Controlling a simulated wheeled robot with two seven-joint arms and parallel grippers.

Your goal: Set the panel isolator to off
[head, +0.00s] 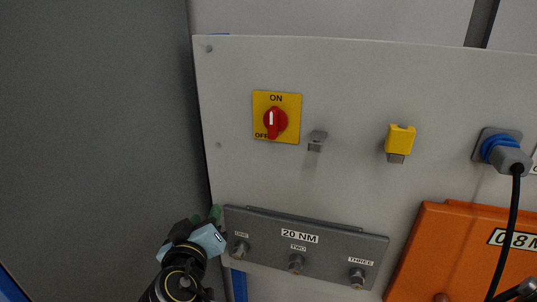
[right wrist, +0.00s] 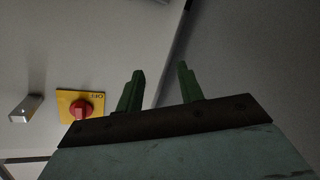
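The panel isolator is a red rotary knob (head: 276,122) on a yellow plate (head: 291,99) marked ON at the top and OFF at the lower left. Its white mark is near upright, toward ON. My right gripper (head: 206,216) is below and left of the isolator, near the panel's left edge, apart from the knob. In the right wrist view its green fingers (right wrist: 160,70) are spread with nothing between them. The knob (right wrist: 81,109) shows there to the left of the fingers, on its yellow plate (right wrist: 66,98). My left gripper is not in view.
The pale panel (head: 350,80) carries a small metal latch (head: 317,140), a yellow-topped fitting (head: 400,139) and a blue-grey plug (head: 503,152) with a black cable. A grey 20 NM box (head: 340,246) with several bolts and an orange box (head: 445,240) are below. A dark wall (head: 95,120) stands left.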

